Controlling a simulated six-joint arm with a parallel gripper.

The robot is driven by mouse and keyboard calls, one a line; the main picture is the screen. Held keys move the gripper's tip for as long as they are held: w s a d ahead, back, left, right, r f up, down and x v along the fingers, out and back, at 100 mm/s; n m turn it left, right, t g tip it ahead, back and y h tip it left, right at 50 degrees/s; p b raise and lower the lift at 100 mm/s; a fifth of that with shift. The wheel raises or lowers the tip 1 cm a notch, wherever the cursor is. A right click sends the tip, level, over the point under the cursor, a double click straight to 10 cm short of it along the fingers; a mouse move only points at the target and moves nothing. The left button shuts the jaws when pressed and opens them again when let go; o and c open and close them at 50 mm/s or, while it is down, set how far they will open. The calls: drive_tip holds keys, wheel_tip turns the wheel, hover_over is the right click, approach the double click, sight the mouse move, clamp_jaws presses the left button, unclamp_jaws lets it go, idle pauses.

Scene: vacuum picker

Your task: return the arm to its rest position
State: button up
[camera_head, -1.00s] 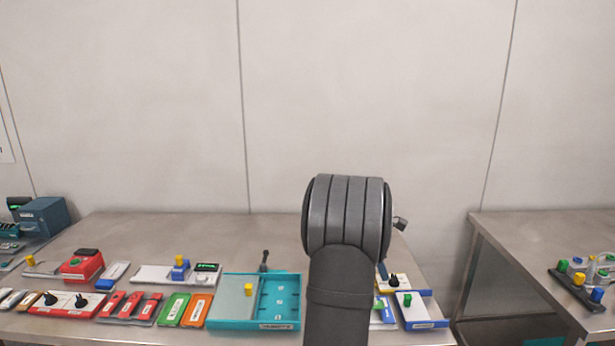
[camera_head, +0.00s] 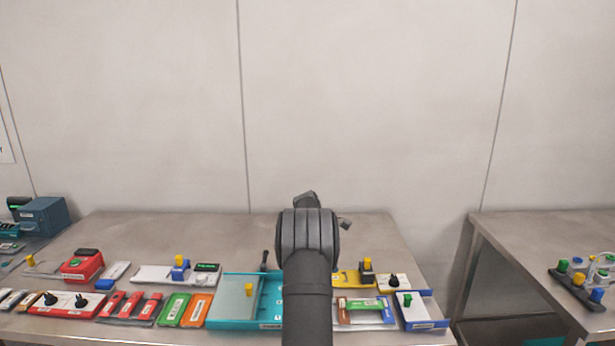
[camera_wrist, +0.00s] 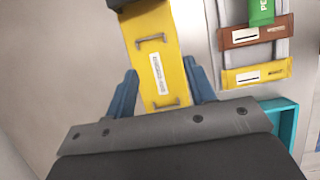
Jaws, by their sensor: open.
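My gripper (camera_wrist: 162,80) shows in the wrist view with its two blue fingers spread apart. A yellow block with two handles and a white label (camera_wrist: 157,58) lies in line with the gap between the fingers; I cannot tell how far it is beyond them. No finger visibly grips it. In the head view my dark arm rises in the middle and hides the gripper's fingers. A yellow unit (camera_head: 347,278) shows just right of my arm on the table.
A teal tray (camera_head: 232,323) stands left of my arm, partly hidden by it. Several coloured panels and a red box (camera_head: 82,265) fill the table's left side. A blue-edged white panel (camera_head: 418,311) is at the right. The table (camera_head: 130,228) is bare along the back.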

drive_tip(key=shift+w+a+f, duration=0.6)
drive_tip(key=shift+a+f, duration=0.05)
drive_tip(key=shift+a, duration=0.25)
drive_tip(key=s+d+r, duration=0.4)
drive_tip(key=s+d, duration=0.3)
drive_tip(key=s+d+r, duration=0.4)
drive_tip(key=s+d, duration=0.2)
drive_tip(key=d, duration=0.1)
drive_tip(key=shift+s, duration=0.4)
drive_tip(key=shift+r, duration=0.1)
drive_tip(key=shift+w, duration=0.1)
